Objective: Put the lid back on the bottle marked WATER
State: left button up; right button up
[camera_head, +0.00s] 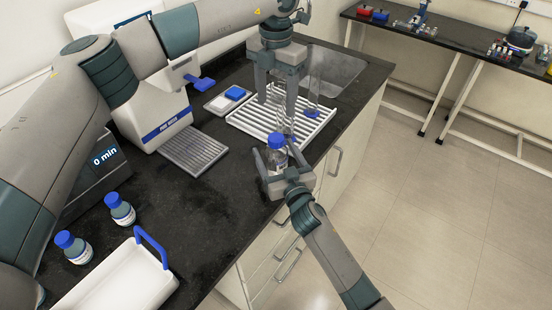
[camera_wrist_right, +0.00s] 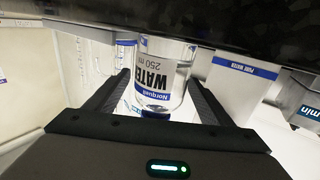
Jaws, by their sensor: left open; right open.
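The bottle marked WATER (camera_wrist_right: 165,78) stands on the counter, between the fingers of my right gripper in the right wrist view, where the picture is upside down. In the head view a clear bottle (camera_head: 278,160) with a blue lid (camera_head: 277,141) at its top is between those same fingers. Whether the lid sits fully on the neck is too small to tell. My right gripper (camera_head: 281,153) is open around the bottle. My left gripper (camera_head: 276,98) is open and empty, pointing down over the white rack, behind the bottle.
The white slatted rack (camera_head: 247,127) holds clear glassware (camera_head: 313,88). Two blue-lidded bottles (camera_head: 121,209) (camera_head: 74,247) and a white tray with a blue handle (camera_head: 113,285) stand at front left. Bare counter (camera_head: 205,215) lies between them and the right gripper.

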jog(key=shift+s, duration=0.15)
jog(key=shift+s+d+f, duration=0.1)
jog(key=shift+s+d, duration=0.15)
jog(key=shift+s, duration=0.25)
pick_arm(q)
notch_tip(320, 180, down, 4)
jog(key=b, duration=0.4)
jog(key=shift+f, duration=0.15)
pick_arm(e)
jog(key=v, duration=1.6)
pick_arm(q)
jog(key=shift+f, duration=0.1)
pick_arm(e)
jog(key=shift+s, duration=0.1)
